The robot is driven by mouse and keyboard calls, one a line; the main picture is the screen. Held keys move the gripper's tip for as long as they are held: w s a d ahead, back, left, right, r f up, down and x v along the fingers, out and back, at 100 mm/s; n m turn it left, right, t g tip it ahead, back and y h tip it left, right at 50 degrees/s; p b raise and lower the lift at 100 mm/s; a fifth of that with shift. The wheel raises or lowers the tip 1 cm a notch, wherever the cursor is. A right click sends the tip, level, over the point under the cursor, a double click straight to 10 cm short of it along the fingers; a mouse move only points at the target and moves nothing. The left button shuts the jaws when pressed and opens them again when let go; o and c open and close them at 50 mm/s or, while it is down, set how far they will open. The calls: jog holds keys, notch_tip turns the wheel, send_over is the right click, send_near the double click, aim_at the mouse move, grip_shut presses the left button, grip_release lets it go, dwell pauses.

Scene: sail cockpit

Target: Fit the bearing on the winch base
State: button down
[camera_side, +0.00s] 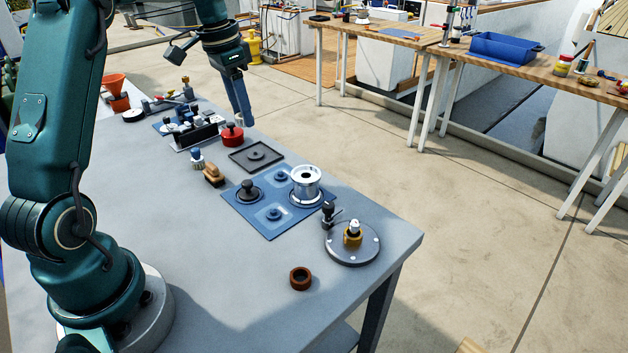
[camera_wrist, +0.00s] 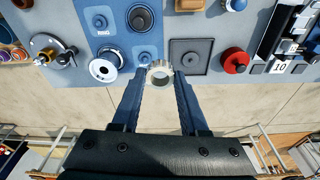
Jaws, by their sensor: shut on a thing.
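The bearing cannot be made out in the side view. The winch base (camera_side: 340,253) is a round metal plate with a brass-coloured collar and a white-topped post, at the table's near right end. It also shows at the left of the wrist view (camera_wrist: 64,62). Nothing visible sits around the post's white top.
A blue mat (camera_side: 240,212) carries a silver drum (camera_side: 306,188) and a black knobbed part (camera_side: 249,192). A black fitting (camera_side: 328,212) stands beside the base; a brown ring (camera_side: 300,279) lies in front. A dark tray (camera_side: 243,163) and a red pot (camera_side: 232,136) are farther back.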

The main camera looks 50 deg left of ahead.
aim_at(353, 222)
jog(key=w+d+f+m, duration=0.1)
jog(key=d, duration=0.4)
jog(key=w+d+m, duration=0.1)
jog(key=d+m, duration=0.1)
jog(key=d, duration=0.3)
jog(key=w+d+f+m, duration=0.1)
jog(key=w+d, duration=0.1)
jog(key=d, duration=0.2)
jog(key=shift+d+f+m+h, duration=0.3)
jog(key=shift+d+h, duration=0.1)
jog(key=d+m, duration=0.1)
jog(key=d, duration=0.3)
jog(key=s+d+f+m, duration=0.1)
jog(key=d, duration=0.3)
jog(key=s+d+f+m, duration=0.1)
jog(key=d, duration=0.3)
jog(key=shift+m+g, duration=0.3)
jog(key=shift+m, duration=0.1)
jog(key=shift+f, duration=1.4)
jog(key=shift+f, duration=1.65)
grip_release()
jog(key=shift+r, duration=0.1)
jog(key=shift+r, duration=3.1)
